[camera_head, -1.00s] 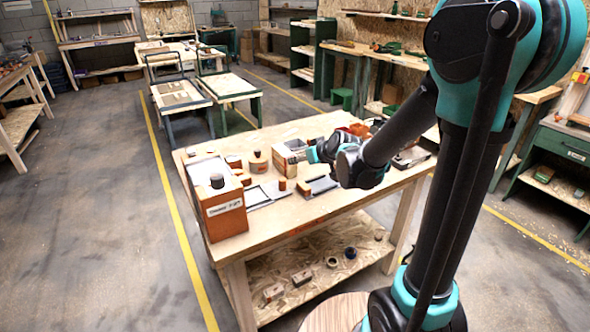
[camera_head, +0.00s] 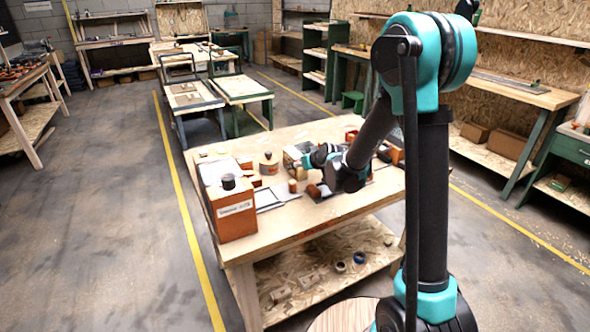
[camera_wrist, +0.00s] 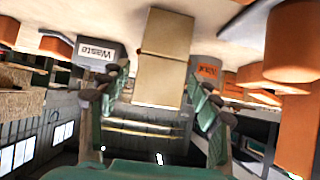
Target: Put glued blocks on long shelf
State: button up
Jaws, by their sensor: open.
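In the wrist view, which is upside down, two joined tan wooden blocks (camera_wrist: 165,42) lie between the two fingers of my gripper (camera_wrist: 160,80). The fingers stand apart on either side with gaps, so my gripper is open and not clamped on the blocks. In the head view my gripper (camera_head: 317,157) is low over the middle of the workbench (camera_head: 290,235), among small items. My arm partly hides the spot there, and I cannot make out the blocks clearly. I cannot tell which of the several shelves is the long shelf.
A large brown box (camera_head: 232,208) stands at the bench's left corner. Wall shelving (camera_head: 525,93) runs along the right.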

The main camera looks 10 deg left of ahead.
jog(key=shift+x, duration=2.6)
jog(key=shift+d, duration=0.1)
jog(key=shift+c, duration=0.6)
jog(key=c, duration=1.3)
jog(key=shift+r, duration=0.1)
